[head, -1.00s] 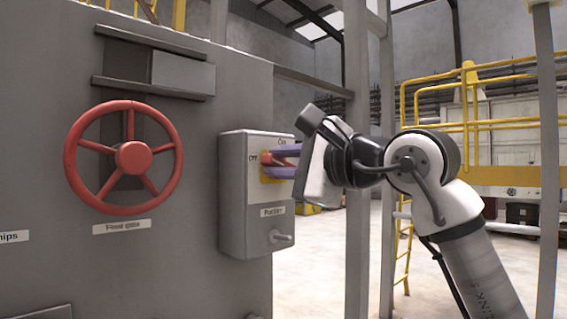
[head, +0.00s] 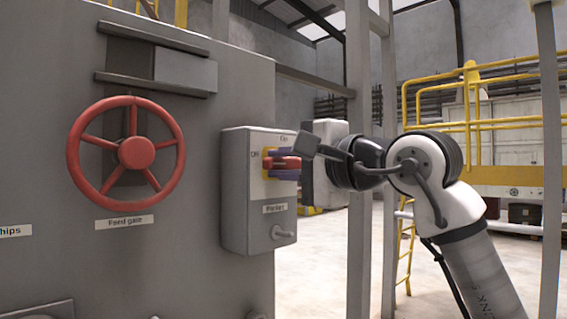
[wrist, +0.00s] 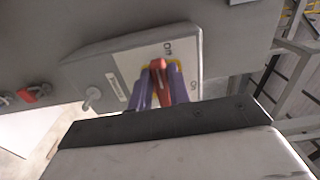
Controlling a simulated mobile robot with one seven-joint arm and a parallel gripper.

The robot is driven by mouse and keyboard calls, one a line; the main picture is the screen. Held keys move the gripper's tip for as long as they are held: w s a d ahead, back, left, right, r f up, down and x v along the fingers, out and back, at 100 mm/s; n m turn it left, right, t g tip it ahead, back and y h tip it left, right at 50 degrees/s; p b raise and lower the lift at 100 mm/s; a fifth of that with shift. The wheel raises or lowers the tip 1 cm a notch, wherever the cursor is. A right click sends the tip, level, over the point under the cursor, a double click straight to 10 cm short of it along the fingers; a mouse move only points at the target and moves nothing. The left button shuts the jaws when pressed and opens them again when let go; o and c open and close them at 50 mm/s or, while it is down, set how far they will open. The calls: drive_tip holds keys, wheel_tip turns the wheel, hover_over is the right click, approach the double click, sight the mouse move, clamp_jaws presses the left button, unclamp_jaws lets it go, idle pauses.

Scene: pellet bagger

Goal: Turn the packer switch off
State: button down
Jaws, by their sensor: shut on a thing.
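The packer switch is a red handle (head: 280,163) on a yellow plate (head: 266,172) on the front of a grey box (head: 234,190). "On" is marked at the upper right of the plate and "Off" at the left. The handle lies about level, with its left end towards the "Off" mark. My gripper (head: 287,164) is shut on the handle, one purple finger above it and one below. In the wrist view the red handle (wrist: 159,78) shows between the purple fingers, and the hand hides the box's near edge.
A small lever (head: 283,233) sticks out below the "Packer" label (head: 274,208). A red handwheel (head: 136,153), labelled "Feed gate", stands on the panel to the left. A grey post (head: 360,150) rises behind my wrist.

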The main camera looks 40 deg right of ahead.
drive_tip(key=shift+d, duration=0.15)
drive_tip(key=c, duration=1.3)
unclamp_jaws()
drive_tip(key=shift+w, duration=0.15)
drive_tip(key=s+b, duration=0.1)
drive_tip(key=s, duration=0.3)
drive_tip(key=s+b, duration=0.1)
drive_tip(key=s, duration=0.4)
drive_tip(key=s+d+b, duration=0.1)
drive_tip(key=s, duration=0.3)
drive_tip(key=shift+s+b, duration=0.35)
drive_tip(key=shift+s, duration=0.05)
drive_tip(key=shift+d, duration=0.15)
